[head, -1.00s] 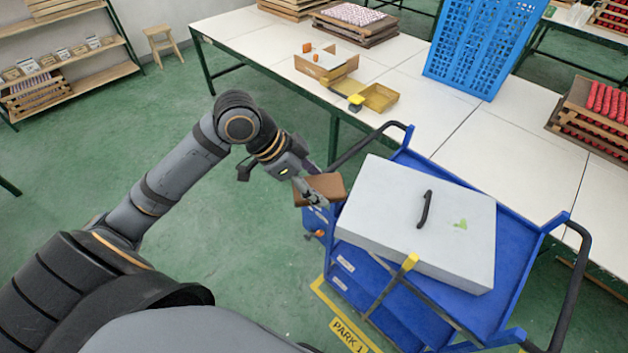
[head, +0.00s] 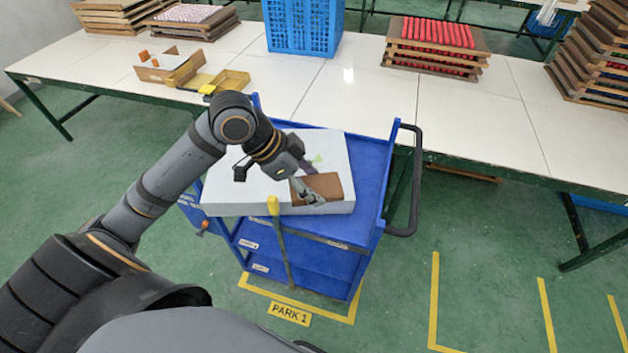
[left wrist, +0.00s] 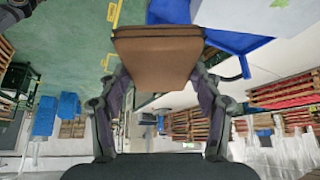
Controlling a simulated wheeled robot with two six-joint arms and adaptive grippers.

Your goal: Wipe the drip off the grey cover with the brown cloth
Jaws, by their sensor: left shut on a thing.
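The grey cover (head: 238,188) is a pale box-like lid on top of the blue cart. The green drip (head: 317,160) is a small smear on its top, partly hidden by my gripper; a bit of it shows at the top edge of the left wrist view (left wrist: 279,3). My left gripper (head: 311,186) is shut on the brown cloth (head: 328,187), a folded block that also fills the upper middle of the left wrist view (left wrist: 158,58). The cloth is over the cover's near right part, just nearer than the drip. I cannot tell whether it touches the cover.
The blue cart (head: 372,185) has a black push handle (head: 417,180) on its right and a yellow-topped post (head: 273,206) in front. A long white table (head: 365,105) behind holds a blue crate (head: 305,28) and stacked trays (head: 435,48). Green floor is free at right.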

